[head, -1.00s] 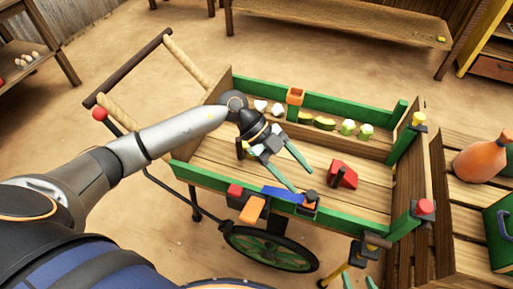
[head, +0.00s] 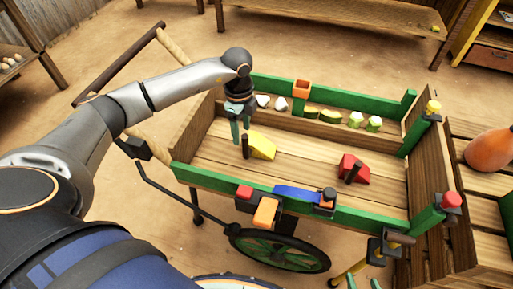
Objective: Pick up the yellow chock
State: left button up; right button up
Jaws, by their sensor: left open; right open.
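The yellow chock (head: 263,146) is a wedge lying on the cart's plank bed, left of the middle, with a dark upright peg (head: 245,147) at its left end. My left gripper (head: 241,131) points down just above the peg, its teal fingers open and apart. It looks empty, and I cannot tell whether the fingers touch the peg. Only teal fingertips of my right gripper (head: 364,283) show at the bottom edge, apart from each other, outside the cart.
A red chock (head: 354,168) with a dark peg lies to the right on the bed. Green side rails (head: 270,196) enclose the bed. White and green pieces line the far compartment. An orange holder (head: 302,88) stands on the far rail. Bare planks lie between the chocks.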

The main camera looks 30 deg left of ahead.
aim_at(246, 143)
pick_arm(q)
jog(key=shift+w+d+f+b, duration=0.1)
jog(key=shift+d+f+b, duration=0.1)
jog(key=shift+f, duration=0.85)
jog(key=shift+w+d+f+b, duration=0.1)
jog(key=shift+d+f+b, duration=0.05)
jog(key=shift+f, duration=0.9)
jog(key=shift+d+f+b, duration=0.15)
jog(key=shift+f+b, duration=0.05)
jog(key=shift+f, duration=0.85)
jog(key=shift+c, duration=0.2)
grip_shut()
jog(key=shift+r, duration=0.15)
